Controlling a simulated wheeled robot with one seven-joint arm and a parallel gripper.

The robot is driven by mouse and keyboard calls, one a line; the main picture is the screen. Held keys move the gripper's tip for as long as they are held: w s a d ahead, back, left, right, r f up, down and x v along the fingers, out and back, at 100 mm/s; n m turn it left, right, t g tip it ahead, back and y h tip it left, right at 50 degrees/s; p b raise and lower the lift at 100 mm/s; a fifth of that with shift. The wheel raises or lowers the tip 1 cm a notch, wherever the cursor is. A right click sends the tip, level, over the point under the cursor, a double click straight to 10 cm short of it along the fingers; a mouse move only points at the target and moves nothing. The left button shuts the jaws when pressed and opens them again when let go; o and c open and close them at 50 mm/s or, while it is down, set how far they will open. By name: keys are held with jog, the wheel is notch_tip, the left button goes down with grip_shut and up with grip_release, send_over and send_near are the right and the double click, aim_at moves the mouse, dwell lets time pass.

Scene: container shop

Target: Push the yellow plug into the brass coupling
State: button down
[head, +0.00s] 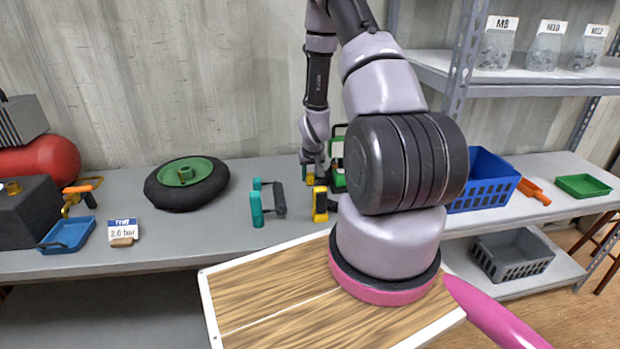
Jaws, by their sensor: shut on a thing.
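My gripper (312,172) is at the far end of my arm, low over the grey bench, left of the large dark arm joint. It is small in this view and its fingers are hard to make out.
A teal and black bracket (257,206) stands left of my gripper, and a green-framed object (338,165) is close on its right, partly behind my arm. A wheel (187,183) lies further left. A blue crate (483,182) is at right. Bare bench lies between wheel and bracket.

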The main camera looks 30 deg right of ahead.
aim_at(310, 173)
notch_tip(310, 173, up, 9)
jog(key=shift+r, duration=0.35)
jog(key=shift+s, duration=0.1)
dwell(0.3)
